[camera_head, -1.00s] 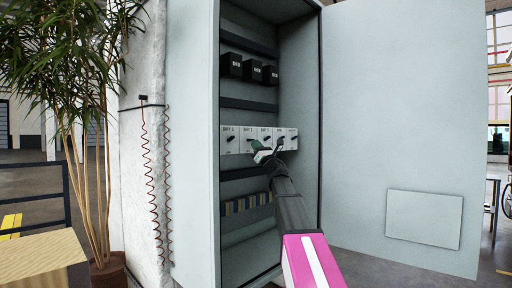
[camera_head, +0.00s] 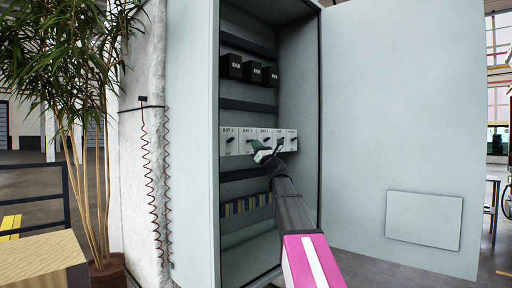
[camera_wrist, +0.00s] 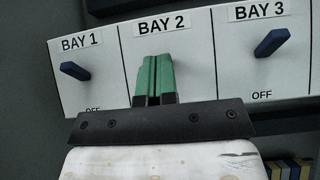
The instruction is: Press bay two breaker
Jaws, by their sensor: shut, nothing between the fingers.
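The bay two breaker (camera_wrist: 192,62) is a white box labelled BAY 2, between BAY 1 and BAY 3 in the wrist view. In the head view it sits in the breaker row (camera_head: 247,141) inside the open cabinet. My gripper (camera_wrist: 153,62) is shut and empty, its green fingertips over the front of the BAY 2 box below the label. The fingers hide the BAY 2 toggle, and I cannot tell whether they touch it. In the head view my gripper (camera_head: 258,148) is at the row.
The BAY 1 toggle (camera_wrist: 75,71) and BAY 3 toggle (camera_wrist: 272,42) are dark blue, one on each side. Black boxes (camera_head: 253,71) sit on a rail above. A striped terminal strip (camera_head: 246,204) is below. The cabinet door (camera_head: 400,110) stands open on the right.

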